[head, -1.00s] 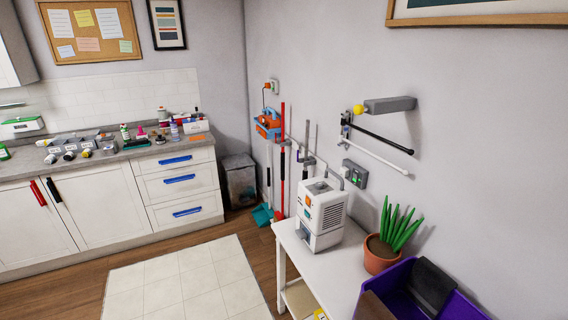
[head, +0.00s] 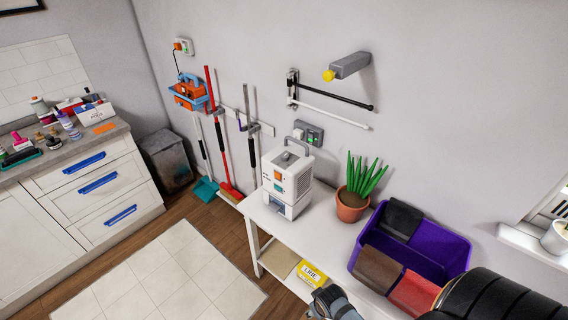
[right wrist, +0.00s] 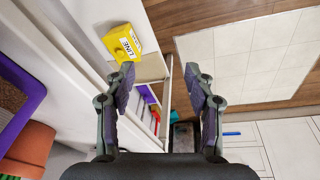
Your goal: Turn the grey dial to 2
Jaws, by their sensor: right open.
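A white appliance with a grey carry handle (head: 287,180) stands on the white table. It has an orange patch on its front and a small dark knob-like part (head: 288,155) on top. I cannot make out for sure which part is the grey dial, or any numbers. My right gripper shows in the right wrist view (right wrist: 160,72) with its fingers spread and nothing between them. In the head view part of it (head: 335,304) shows at the bottom edge, in front of the table and apart from the appliance. My left gripper is not in view.
A potted plant (head: 352,204) and a purple bin (head: 441,250) stand right of the appliance. A yellow box (head: 311,274) lies on the lower shelf. A grey socket box (head: 308,132) and rails (head: 334,114) are on the wall behind. Brooms (head: 220,135) stand left.

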